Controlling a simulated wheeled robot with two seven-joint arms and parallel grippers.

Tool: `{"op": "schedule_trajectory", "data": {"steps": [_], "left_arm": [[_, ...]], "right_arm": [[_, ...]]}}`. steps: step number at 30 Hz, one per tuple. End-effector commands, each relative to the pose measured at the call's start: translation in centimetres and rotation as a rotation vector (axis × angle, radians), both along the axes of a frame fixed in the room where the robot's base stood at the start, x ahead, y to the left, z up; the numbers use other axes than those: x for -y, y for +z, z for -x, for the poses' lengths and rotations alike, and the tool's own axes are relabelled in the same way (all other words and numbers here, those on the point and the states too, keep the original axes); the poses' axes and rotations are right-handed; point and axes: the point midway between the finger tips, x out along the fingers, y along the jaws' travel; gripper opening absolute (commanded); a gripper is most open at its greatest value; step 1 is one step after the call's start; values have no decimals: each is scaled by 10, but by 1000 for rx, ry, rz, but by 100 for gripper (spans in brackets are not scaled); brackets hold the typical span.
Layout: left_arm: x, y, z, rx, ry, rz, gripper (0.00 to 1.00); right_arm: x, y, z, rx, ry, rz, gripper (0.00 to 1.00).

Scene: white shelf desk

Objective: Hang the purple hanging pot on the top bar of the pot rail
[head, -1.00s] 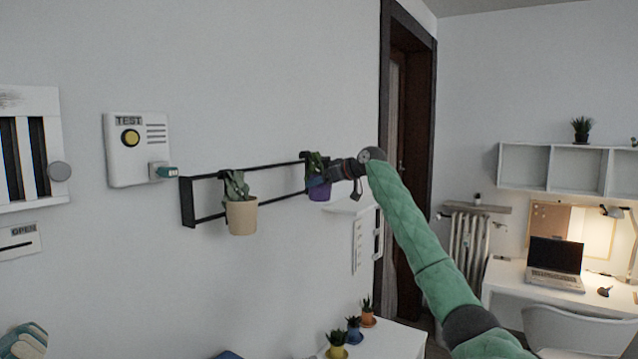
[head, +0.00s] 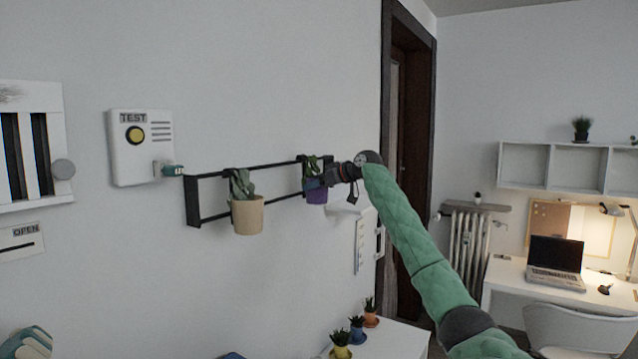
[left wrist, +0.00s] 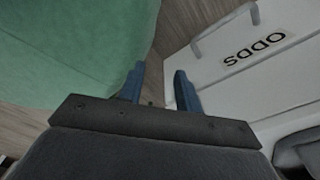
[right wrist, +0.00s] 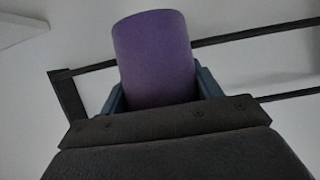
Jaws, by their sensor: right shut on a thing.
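The purple hanging pot (head: 316,195), with a green plant, is at the right end of the black pot rail (head: 222,215) on the wall. My right gripper (head: 326,180) is shut on the pot from the right. In the right wrist view the purple pot (right wrist: 154,60) sits between the blue fingers, with the rail's bars (right wrist: 250,32) behind it. Whether its hook rests on the top bar is hidden. A beige hanging pot (head: 247,215) with a plant hangs at the rail's left part. My left gripper (left wrist: 160,88) is open and empty in the left wrist view.
A white TEST box (head: 141,148) with a yellow button is on the wall left of the rail. Several small potted plants (head: 357,328) stand on a white surface below. A dark door frame (head: 390,60) is right of the rail.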

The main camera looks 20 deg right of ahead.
Motion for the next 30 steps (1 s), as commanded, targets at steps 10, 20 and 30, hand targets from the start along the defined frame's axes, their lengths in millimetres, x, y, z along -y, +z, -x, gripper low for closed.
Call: {"op": "schedule_trajectory", "data": {"steps": [10,20,30], "left_arm": [[14,-3,0,0,0,11,34],[1,-3,-2,1,2,0,34],[6,-9,0,0,2,5,34]], "right_arm": [[-5,-6,-1,2,0,-1,26],[-5,-6,-1,2,0,-1,89],[-1,-8,3,0,-1,0,89]]}}
